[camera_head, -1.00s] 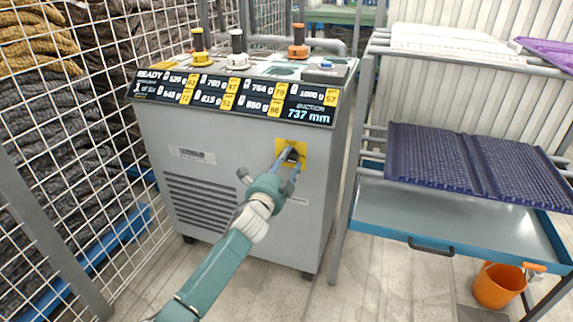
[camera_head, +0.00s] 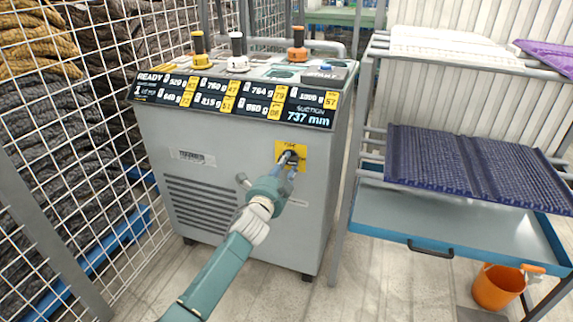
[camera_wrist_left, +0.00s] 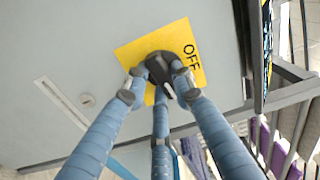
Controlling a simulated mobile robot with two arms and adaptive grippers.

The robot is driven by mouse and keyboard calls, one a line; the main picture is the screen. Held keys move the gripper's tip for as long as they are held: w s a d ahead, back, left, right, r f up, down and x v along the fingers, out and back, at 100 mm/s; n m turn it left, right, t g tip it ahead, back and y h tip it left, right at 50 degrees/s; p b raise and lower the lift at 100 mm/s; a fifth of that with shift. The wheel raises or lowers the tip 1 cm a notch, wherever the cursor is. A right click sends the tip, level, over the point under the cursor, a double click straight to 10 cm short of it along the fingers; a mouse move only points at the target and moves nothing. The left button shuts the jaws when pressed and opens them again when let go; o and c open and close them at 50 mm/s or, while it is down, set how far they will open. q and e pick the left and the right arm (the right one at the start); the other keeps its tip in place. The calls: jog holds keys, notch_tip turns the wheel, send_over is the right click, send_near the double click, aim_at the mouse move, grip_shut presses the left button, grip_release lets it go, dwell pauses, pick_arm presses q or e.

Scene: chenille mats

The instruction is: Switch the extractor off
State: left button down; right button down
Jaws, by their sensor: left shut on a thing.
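The extractor (camera_head: 240,150) is a grey cabinet with a black display strip (camera_head: 235,100) reading READY and 737 mm. A yellow plate (camera_head: 303,148) is on its front, at the upper right. In the left wrist view the plate (camera_wrist_left: 200,45) bears the word OFF and a dark rotary knob (camera_wrist_left: 160,68) at its middle. My left gripper (camera_head: 290,158) is at the plate, its blue fingers shut around the knob, as the left wrist view also shows (camera_wrist_left: 161,82). The fingers partly hide the knob. My right gripper is not in view.
A rack at the right holds a dark blue mat (camera_head: 480,165) above a blue tray (camera_head: 380,215). An orange bucket (camera_head: 497,288) stands below it. A white wire mesh fence with stacked mats (camera_head: 60,120) is at the left. Handled valves (camera_head: 298,46) top the cabinet.

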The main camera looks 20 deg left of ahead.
pick_arm(q)
jog(key=n+p, duration=0.1)
jog(key=n, duration=0.2)
jog(key=shift+d+r+n+p, duration=0.1)
jog(key=shift+d+n+p, duration=0.05)
jog(key=shift+n+p, duration=0.15)
jog(key=n+p, duration=0.1)
jog(key=n, duration=0.2)
jog(key=shift+n+p, duration=0.3)
jog(key=shift+p, duration=0.1)
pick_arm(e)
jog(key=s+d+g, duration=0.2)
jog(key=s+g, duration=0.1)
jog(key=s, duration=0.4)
pick_arm(q)
jog(key=n+p, duration=0.2)
jog(key=n, duration=0.1)
jog(key=shift+d+r+n, duration=0.1)
jog(key=shift+n, duration=0.2)
jog(key=n+p, duration=0.1)
jog(key=n, duration=0.3)
jog(key=shift+p, duration=0.4)
jog(key=shift+n, duration=0.9)
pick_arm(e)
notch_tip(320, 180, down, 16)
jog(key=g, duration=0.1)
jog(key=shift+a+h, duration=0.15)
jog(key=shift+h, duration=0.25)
